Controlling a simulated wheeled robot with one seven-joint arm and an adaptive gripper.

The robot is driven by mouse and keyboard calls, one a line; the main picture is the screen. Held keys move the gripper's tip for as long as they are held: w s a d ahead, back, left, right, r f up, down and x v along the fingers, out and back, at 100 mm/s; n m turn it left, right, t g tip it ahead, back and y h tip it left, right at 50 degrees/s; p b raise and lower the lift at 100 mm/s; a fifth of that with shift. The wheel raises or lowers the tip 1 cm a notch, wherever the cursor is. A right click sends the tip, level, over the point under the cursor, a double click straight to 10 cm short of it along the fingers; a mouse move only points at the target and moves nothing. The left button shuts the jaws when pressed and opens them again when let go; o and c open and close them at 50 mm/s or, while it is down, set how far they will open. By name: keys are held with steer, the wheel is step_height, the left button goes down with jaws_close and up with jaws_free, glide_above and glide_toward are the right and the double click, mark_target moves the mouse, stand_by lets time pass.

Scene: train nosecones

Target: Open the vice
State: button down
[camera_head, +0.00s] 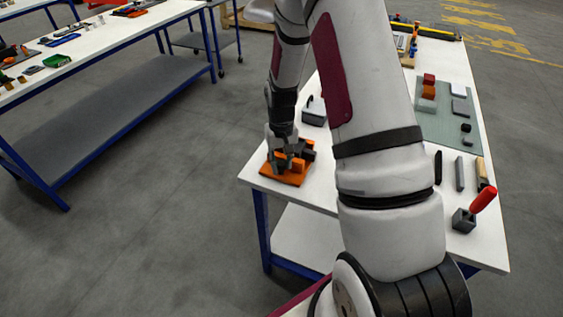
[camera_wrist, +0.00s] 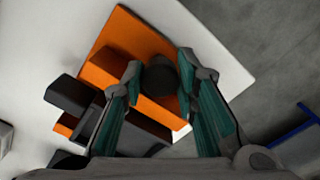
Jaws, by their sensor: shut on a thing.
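The vice (camera_head: 283,177) is orange with dark grey parts and sits at the near left corner of the white table. In the wrist view, its orange body (camera_wrist: 118,40) lies at a slant, with dark blocks at its left side. A dark round knob (camera_wrist: 161,80) stands at its right part. My gripper (camera_head: 285,154) points down over the vice. In the wrist view, the fingertips of my gripper (camera_wrist: 160,73) are on either side of the knob and shut on it. The arm and gripper partly hide the vice in the head view.
The white table (camera_head: 320,190) bears a dark tray (camera_head: 314,115), a grey-green mat (camera_head: 440,122) with blocks, and a red-handled tool (camera_head: 484,200) in a grey holder. The table's edge is close to the vice. Another workbench (camera_head: 110,48) stands at left across open floor.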

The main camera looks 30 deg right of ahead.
mark_target(281, 162)
steer(key=shift+w+d+r, duration=0.1)
steer(key=shift+w, duration=0.25)
steer(key=c, duration=1.2)
jaws_free()
steer(key=shift+c, duration=0.2)
steer(key=shift+s+d, duration=0.1)
steer(key=shift+s+r+p, duration=0.1)
steer(key=shift+r+p, duration=0.75)
steer(key=shift+r, duration=1.9)
step_height(281, 162, up, 10)
steer(key=p, duration=0.2)
steer(key=shift+r, duration=0.15)
